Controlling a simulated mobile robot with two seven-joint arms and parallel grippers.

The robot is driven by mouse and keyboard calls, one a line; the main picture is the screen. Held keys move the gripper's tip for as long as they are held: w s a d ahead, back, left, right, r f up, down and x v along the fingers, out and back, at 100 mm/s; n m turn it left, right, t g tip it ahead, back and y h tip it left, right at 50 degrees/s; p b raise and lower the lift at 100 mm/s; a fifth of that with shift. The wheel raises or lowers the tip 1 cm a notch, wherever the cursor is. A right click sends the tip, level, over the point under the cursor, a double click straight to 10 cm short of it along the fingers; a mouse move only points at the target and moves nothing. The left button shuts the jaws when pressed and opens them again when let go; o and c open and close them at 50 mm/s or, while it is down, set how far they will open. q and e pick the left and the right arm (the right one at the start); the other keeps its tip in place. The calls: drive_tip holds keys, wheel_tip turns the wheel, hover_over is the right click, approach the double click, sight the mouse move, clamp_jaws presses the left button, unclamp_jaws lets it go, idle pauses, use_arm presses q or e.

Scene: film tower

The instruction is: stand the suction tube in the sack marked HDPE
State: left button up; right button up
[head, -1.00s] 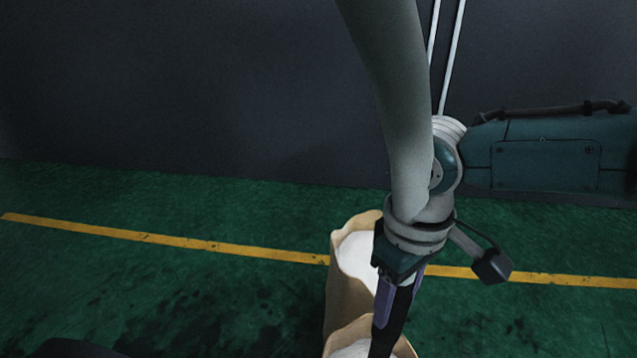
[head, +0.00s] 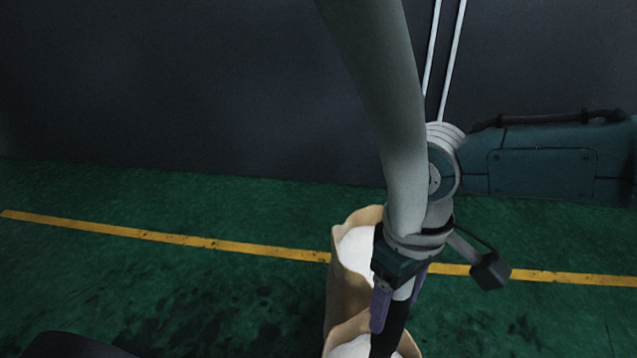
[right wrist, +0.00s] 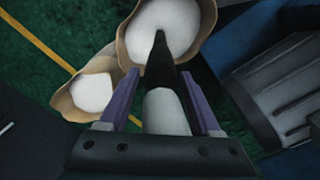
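The suction tube (head: 390,338), a pale grey tube with a black tapered nozzle (right wrist: 160,55), points down between the purple fingers of my right gripper (head: 397,312). In the right wrist view narrow gaps show between the fingers (right wrist: 162,76) and the tube, so the gripper looks open around it. The nozzle's tip appears within the mouth of the nearer sack (head: 345,338), over its white contents; its depth is hard to tell. A second sack (head: 345,290) stands just behind. No HDPE mark is readable on either. My left gripper is out of view.
A yellow floor line (head: 200,242) crosses the green floor behind the nearer sack. A dark wall (head: 180,90) stands at the back. A teal machine housing (head: 545,165) is on the right. The floor on the left is clear.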

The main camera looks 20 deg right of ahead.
drive_tip(key=shift+o, duration=1.3)
wheel_tip(320, 180, up, 9)
drive_tip(key=p, duration=0.2)
drive_tip(key=shift+r+p, duration=0.2)
drive_tip(key=shift+p, duration=0.1)
drive_tip(key=shift+r, duration=0.25)
